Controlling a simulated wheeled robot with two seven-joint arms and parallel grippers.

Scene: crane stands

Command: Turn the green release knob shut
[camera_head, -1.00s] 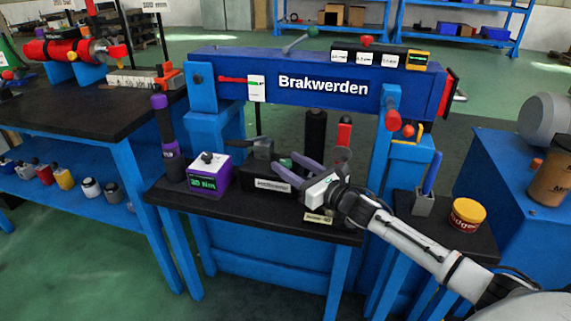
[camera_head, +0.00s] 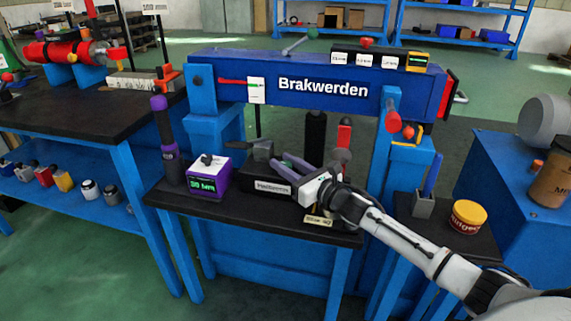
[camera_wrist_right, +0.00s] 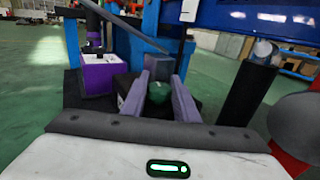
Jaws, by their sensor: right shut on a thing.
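The green release knob (camera_wrist_right: 158,93) shows in the wrist view between the two purple-grey fingers of my right gripper (camera_wrist_right: 158,84). It sits on the front of a black pump block (camera_head: 263,179) on the small black-topped bench. In the head view my right gripper (camera_head: 285,164) reaches in from the right at the block, its fingers close together. The fingers hide the knob in that view. The gripper is shut on the knob. My left gripper is in neither view.
A white and purple box with a green display (camera_head: 208,178) and a dark purple-topped tool (camera_head: 167,140) stand left of the block. A red-handled tool (camera_head: 344,138) stands behind the gripper. The blue press beam (camera_head: 230,75) spans above. A yellow-lidded tub (camera_head: 468,214) sits at right.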

